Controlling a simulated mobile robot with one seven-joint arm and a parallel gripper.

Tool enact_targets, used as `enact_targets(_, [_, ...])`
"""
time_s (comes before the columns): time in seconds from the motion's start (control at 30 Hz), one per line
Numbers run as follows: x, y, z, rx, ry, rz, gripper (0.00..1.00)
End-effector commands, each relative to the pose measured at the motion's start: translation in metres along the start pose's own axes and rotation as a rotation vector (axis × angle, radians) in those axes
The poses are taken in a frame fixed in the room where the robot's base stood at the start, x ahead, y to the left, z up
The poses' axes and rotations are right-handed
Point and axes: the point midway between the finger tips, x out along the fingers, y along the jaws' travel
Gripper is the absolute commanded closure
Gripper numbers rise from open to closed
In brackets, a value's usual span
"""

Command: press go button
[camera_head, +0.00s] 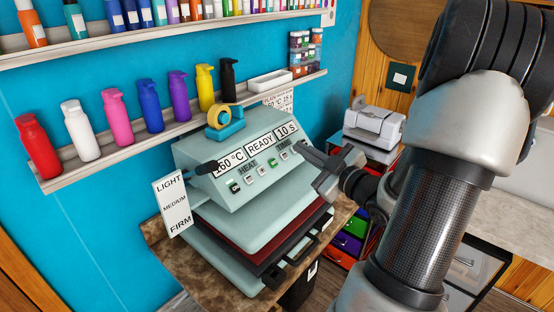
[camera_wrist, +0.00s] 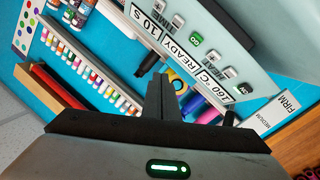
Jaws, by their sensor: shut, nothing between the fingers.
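The pale green heat press (camera_head: 240,170) stands on a brown counter, its sloped panel reading 160 °C, READY and 10 S. A row of small buttons lies below the displays. In the wrist view the green button (camera_wrist: 196,39), apparently the go button, sits between the HEAT and TIME labels; its lettering is too small to read surely. My gripper (camera_head: 306,150) is shut and empty near the right end of the panel. In the wrist view its fingertips (camera_wrist: 160,82) appear below and left of the green button. I cannot tell whether they touch the press.
Dark grips show at the panel's ends, one by the 160 °C display (camera_head: 207,168). A tape dispenser (camera_head: 226,121) sits on top of the press. A LIGHT/MEDIUM/FIRM sign (camera_head: 174,203) stands at its left. Shelves with bottles (camera_head: 118,117) line the blue wall behind.

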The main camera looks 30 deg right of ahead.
Motion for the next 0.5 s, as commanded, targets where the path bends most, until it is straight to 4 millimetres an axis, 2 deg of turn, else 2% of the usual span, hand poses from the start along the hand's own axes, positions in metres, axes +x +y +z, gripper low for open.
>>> enact_targets(0.27, [0.005,-0.004,0.005,0.002,0.001,0.0,1.0])
enact_targets(0.5, [0.027,-0.022,0.023,0.0,0.002,-0.001,1.0])
